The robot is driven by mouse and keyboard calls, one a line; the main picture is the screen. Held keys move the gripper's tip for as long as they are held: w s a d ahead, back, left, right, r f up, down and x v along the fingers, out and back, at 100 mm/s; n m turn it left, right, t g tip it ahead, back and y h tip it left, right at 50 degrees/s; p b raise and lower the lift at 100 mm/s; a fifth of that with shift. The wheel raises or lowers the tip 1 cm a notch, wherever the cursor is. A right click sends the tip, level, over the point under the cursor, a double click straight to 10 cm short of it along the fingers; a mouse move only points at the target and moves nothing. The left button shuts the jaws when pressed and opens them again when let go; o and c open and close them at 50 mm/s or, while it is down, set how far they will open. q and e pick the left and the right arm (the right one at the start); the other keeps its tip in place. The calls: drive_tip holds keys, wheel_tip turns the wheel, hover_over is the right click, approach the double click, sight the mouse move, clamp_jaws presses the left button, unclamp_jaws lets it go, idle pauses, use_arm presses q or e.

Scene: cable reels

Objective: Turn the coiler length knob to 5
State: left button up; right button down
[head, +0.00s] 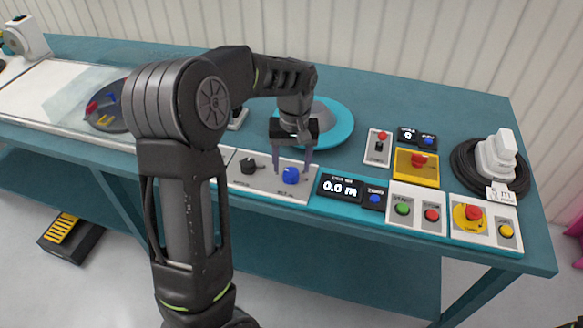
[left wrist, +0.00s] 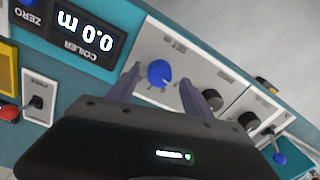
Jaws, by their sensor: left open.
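The blue knob (head: 291,175) sits on a light panel along the bench's front, left of a dark display (head: 339,187) reading 0.0 m. In the left wrist view the blue knob (left wrist: 159,73) lies between my fingertips, and the display (left wrist: 84,33), marked COILER, shows upside down. My left gripper (head: 290,172) is open, with one finger on each side of the blue knob; I cannot tell whether either finger touches it. The knob's scale is too small to read. My right gripper is not in view.
A black knob (head: 249,165) is left of the blue one. A blue ZERO button (head: 375,198), green button (head: 402,208) and red button (head: 432,214) are to the right. A teal disc (head: 335,125) lies behind my gripper; a black cable coil (head: 464,166) lies at right.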

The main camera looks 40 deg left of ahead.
sight(292, 172)
use_arm(q)
wheel_tip(292, 172, up, 5)
drive_tip(key=shift+w+d+r, duration=0.1)
drive_tip(key=shift+r, duration=0.1)
idle(0.6)
